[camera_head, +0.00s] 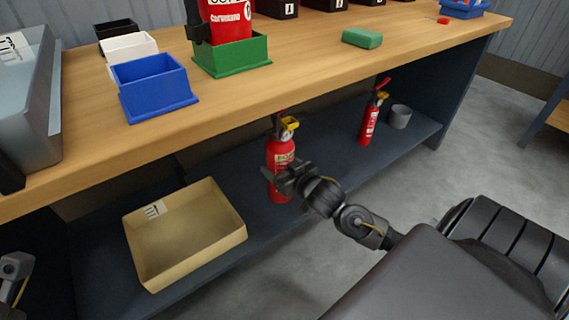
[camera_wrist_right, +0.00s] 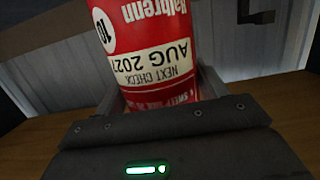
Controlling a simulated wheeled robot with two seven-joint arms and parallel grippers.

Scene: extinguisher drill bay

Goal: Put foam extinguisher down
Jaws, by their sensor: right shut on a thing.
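The foam extinguisher (camera_head: 279,155), red with a cream label and a yellow part at its top, is upright at the lower shelf, near its front edge. My right gripper (camera_head: 281,177) is shut on its body. I cannot tell whether its base touches the shelf. In the right wrist view the red body (camera_wrist_right: 155,25) shows close up between the fingers, its label upside down. At the lower left edge of the head view only a link of my left arm shows; the left gripper is out of view.
On the lower shelf (camera_head: 330,165), a tan open box (camera_head: 190,278) is left of the extinguisher; a smaller extinguisher (camera_head: 369,122) and grey cup (camera_head: 400,117) are right. The bench top (camera_head: 300,75) overhangs, bearing several bins and a large extinguisher (camera_head: 226,22) in a green tray (camera_head: 235,68).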

